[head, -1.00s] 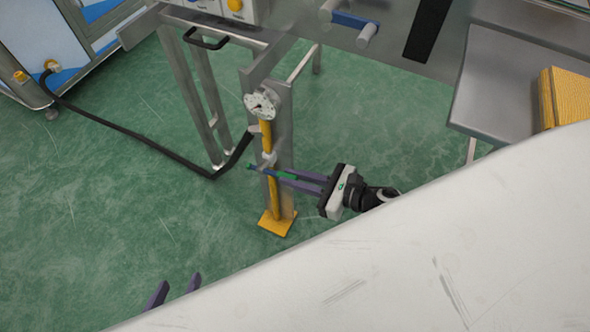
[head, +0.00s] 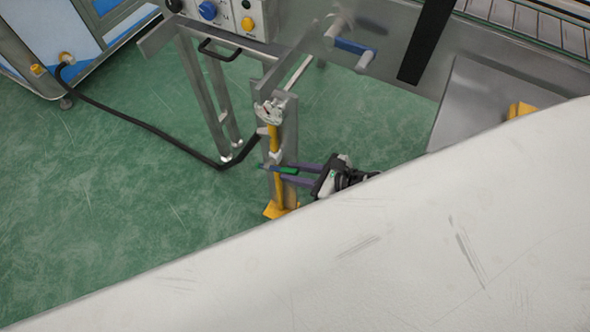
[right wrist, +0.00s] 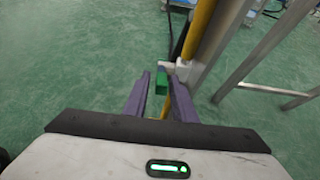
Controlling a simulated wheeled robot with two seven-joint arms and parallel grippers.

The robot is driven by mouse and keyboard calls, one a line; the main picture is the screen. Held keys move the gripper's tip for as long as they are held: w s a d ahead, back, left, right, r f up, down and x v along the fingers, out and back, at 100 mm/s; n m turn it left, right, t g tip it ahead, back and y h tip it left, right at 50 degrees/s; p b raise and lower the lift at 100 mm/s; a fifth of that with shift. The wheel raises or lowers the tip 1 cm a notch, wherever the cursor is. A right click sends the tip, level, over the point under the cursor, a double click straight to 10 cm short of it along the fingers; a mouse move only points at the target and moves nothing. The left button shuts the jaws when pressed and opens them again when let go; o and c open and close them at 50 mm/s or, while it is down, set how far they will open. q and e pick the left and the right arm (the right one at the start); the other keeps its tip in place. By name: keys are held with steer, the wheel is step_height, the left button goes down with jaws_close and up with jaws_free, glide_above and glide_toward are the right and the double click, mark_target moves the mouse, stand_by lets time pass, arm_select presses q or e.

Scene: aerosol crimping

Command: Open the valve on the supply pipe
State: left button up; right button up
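The supply pipe (head: 274,190) is a yellow upright tube on a metal post with a yellow foot. A valve with a green handle (head: 287,170) sits low on it, the handle lying across the pipe; in the right wrist view the handle (right wrist: 162,82) shows as a green block. My right gripper (head: 290,174) reaches in from the right with purple fingers on either side of the handle. In the right wrist view its fingertips (right wrist: 161,80) flank the block closely, with a slim gap at the left finger. My left gripper is not in view.
A white dial gauge (head: 269,112) tops the pipe. Metal frame legs (head: 207,105) stand behind. A large white surface (head: 400,230) covers the lower right. Green floor (head: 80,200) is clear at left.

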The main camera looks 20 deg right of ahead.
steer(key=shift+o, duration=0.5)
steer(key=shift+d, duration=0.1)
steer(key=shift+s+d+r, duration=0.15)
steer(key=shift+s+d, duration=0.05)
steer(key=p+v, duration=0.1)
steer(key=v, duration=0.8)
steer(key=shift+s+r, duration=0.2)
steer(key=shift+r, duration=0.05)
steer(key=shift+d, duration=0.1)
steer(key=shift+c, duration=0.3)
